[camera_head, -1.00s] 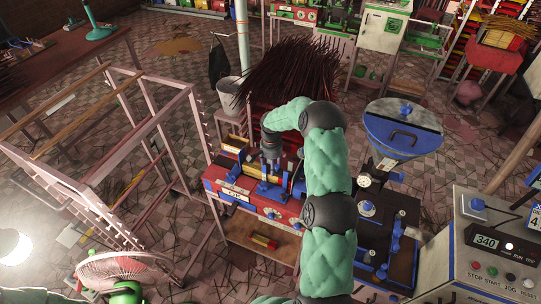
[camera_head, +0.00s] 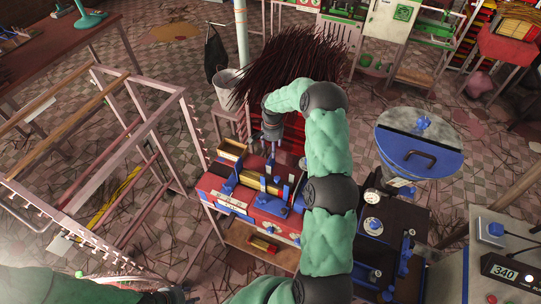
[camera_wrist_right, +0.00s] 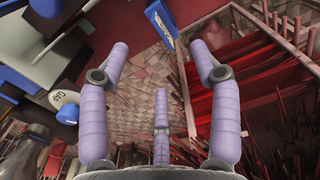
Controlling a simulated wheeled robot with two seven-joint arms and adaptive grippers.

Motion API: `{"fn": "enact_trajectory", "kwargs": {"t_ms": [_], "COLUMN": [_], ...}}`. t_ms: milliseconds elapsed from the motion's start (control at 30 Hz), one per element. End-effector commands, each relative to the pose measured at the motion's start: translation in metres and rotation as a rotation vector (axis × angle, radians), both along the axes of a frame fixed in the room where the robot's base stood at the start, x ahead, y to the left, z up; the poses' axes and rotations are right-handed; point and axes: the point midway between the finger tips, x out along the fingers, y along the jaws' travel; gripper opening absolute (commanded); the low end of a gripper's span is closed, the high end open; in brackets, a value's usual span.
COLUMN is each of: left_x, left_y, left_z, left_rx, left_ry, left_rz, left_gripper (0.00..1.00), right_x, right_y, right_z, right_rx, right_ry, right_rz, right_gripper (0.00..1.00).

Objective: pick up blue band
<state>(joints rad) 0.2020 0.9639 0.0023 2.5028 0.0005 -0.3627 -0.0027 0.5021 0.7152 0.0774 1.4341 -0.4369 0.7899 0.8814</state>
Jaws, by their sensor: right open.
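Several blue parts stand on the red machine bench (camera_head: 232,198), but I cannot tell which of them is the blue band. My right gripper (camera_head: 271,150) is over the back edge of this bench, by the dark incense sticks. In the right wrist view, its lilac fingers (camera_wrist_right: 162,75) are spread wide with nothing between them.
A big bundle of dark incense sticks (camera_head: 295,70) stands behind the bench. A blue-lidded drum (camera_head: 420,145) and a dark machine table (camera_head: 385,245) are to the right. A pink frame rack (camera_head: 130,150) stands left. Tiled floor shows between them.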

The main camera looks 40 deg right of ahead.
Motion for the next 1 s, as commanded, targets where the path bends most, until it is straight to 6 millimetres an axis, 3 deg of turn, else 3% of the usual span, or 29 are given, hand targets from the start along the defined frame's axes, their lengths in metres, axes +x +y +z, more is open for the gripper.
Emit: {"fn": "enact_trajectory", "kwargs": {"t_ms": [400,633,1000], "left_x": [-0.001,0.000,0.000], "left_y": [0.000,0.000,0.000], "left_z": [0.003,0.005,0.013], "left_rx": [0.000,0.000,0.000], "left_ry": [0.001,0.001,0.001], "left_rz": [0.001,0.001,0.001], "left_gripper": [0.40,0.40,0.40], "right_x": [0.000,-0.001,-0.001], "right_y": [0.001,0.002,0.005], "right_z": [-0.049,-0.062,-0.104], "right_rx": [0.000,0.001,0.001], "right_ry": [0.001,0.003,0.000], "right_rz": [0.001,0.000,0.000], "right_gripper": [0.63,0.63,0.63]}}
